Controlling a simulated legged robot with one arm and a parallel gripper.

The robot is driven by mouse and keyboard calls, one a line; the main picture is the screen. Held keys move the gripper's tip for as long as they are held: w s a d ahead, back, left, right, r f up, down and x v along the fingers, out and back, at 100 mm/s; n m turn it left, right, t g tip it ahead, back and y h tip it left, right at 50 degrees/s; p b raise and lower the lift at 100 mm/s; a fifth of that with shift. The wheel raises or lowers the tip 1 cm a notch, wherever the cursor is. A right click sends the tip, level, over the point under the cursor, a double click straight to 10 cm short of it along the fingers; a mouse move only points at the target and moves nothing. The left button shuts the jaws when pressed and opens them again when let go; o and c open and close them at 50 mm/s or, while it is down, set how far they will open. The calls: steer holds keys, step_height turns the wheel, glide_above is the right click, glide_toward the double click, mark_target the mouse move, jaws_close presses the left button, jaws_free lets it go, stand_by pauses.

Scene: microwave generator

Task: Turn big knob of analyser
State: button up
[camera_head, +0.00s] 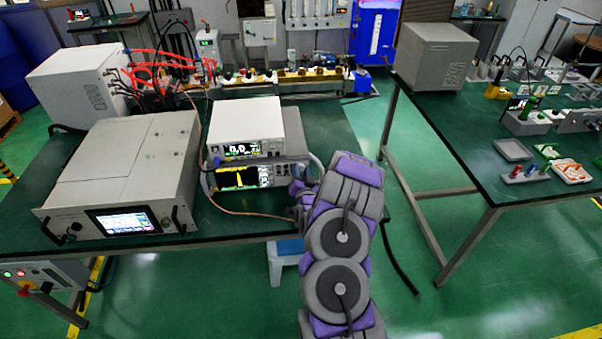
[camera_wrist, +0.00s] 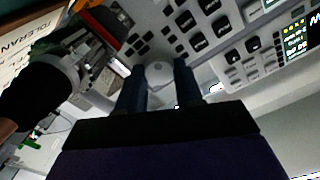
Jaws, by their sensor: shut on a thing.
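The analyser (camera_head: 243,178) is the lower of two stacked instruments on the left table, with a lit yellow display. Its panel, with rows of dark buttons, fills the upper part of the wrist view. The big knob (camera_wrist: 159,71) is pale and round. My gripper (camera_wrist: 157,84) has one dark finger on each side of the knob and is shut on it. In the head view my arm reaches to the right end of the analyser, and it hides the knob and the fingertips. The knob's turn angle cannot be told.
A white instrument (camera_head: 246,128) stands on top of the analyser. A large grey box with a screen (camera_head: 125,175) stands to the left. In the wrist view a thick black cable (camera_wrist: 32,95) and its connector are close to the left finger. Open floor lies between the two tables.

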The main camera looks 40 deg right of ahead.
steer(key=shift+s, duration=0.1)
stand_by(0.4)
steer(key=o, duration=0.8)
steer(key=shift+d, duration=0.1)
steer(key=shift+c, duration=0.2)
steer(key=p+v, duration=0.7)
steer(key=v, duration=1)
steer(key=shift+f, duration=0.15)
